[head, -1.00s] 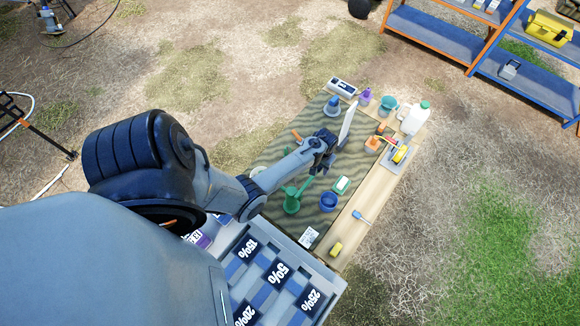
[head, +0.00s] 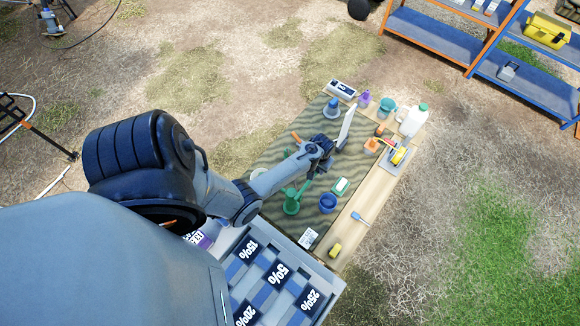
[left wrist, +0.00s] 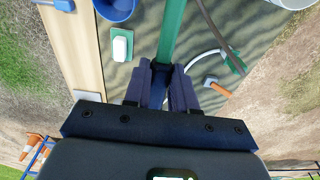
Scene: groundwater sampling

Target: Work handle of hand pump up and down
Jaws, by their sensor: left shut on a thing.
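The green hand pump (head: 291,205) stands on the dark patterned mat in the head view, with its green handle (head: 306,185) reaching up and right to my left gripper (head: 324,162). In the left wrist view the green handle (left wrist: 173,30) runs from the top edge down between the fingers of my left gripper (left wrist: 168,82). The gripper is shut on the handle's end. The fingertips are partly hidden by the hand in the head view. My right gripper is in neither view.
A blue bucket (head: 327,203) and a green tray with a white block (head: 341,186) stand close to the pump. A white upright panel (head: 346,125) is just beyond the hand. Bottles and cups line the far wooden edge. A hose (left wrist: 205,55) lies beside the handle.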

